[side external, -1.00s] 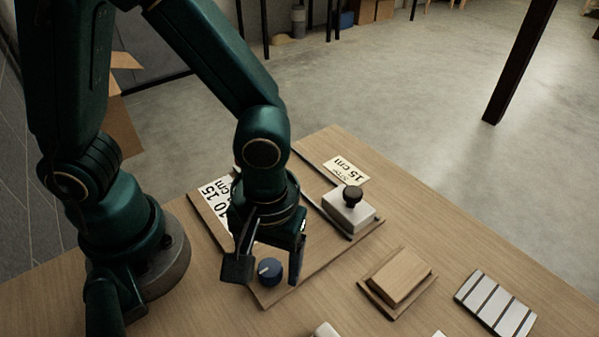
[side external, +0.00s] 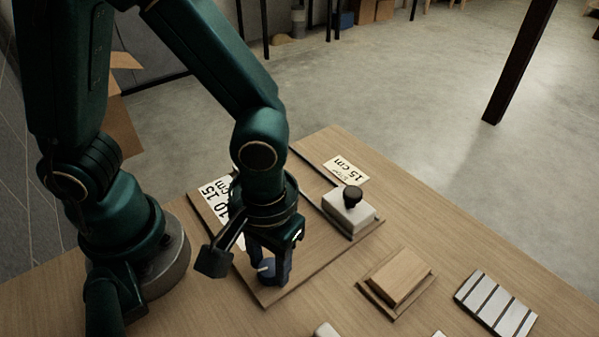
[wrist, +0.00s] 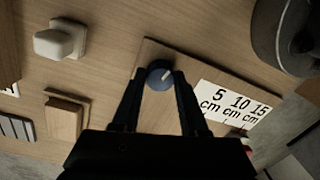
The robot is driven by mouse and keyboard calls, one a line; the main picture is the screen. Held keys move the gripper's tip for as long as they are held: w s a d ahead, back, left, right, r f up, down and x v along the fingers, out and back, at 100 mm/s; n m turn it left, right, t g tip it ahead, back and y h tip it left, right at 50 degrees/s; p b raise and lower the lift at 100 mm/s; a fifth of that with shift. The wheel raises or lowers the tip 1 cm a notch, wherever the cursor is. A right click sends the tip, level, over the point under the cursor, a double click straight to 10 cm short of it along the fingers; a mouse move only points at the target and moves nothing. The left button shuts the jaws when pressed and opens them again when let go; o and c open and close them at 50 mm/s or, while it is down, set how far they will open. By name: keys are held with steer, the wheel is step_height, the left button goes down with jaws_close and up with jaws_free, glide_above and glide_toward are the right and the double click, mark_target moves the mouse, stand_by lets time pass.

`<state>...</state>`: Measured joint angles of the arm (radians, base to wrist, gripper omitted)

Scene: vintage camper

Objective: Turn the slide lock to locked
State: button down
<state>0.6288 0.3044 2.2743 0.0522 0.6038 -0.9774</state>
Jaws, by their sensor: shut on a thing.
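The slide lock is a blue round knob with a pale pointer line, on a wooden board (side external: 300,285). In the side external view the knob (side external: 266,268) is partly hidden by my gripper (side external: 270,275). In the wrist view the knob (wrist: 160,75) sits between the two fingertips of my gripper (wrist: 158,80), which is shut on it. The pointer line slants up to the right in the wrist view. A white slider block (side external: 350,212) with a black handle (side external: 353,196) stands on the board's far right part.
A card marked 5, 10 and 15 cm (wrist: 232,108) lies on the board, and a "stop 15 cm" card (side external: 346,170) lies behind the slider. A wooden block (side external: 400,276) on a base and a striped grey plate (side external: 496,303) lie to the right, with bare table between.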

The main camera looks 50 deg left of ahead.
mark_target(268, 269)
steer(key=m, duration=1)
steer(key=shift+a+m+t, duration=0.1)
steer(key=shift+m+t, duration=0.2)
steer(key=shift+m, duration=2)
steer(key=shift+c, duration=2.2)
jaws_free()
steer(key=shift+s+r, duration=0.15)
steer(key=shift+r, duration=2.45)
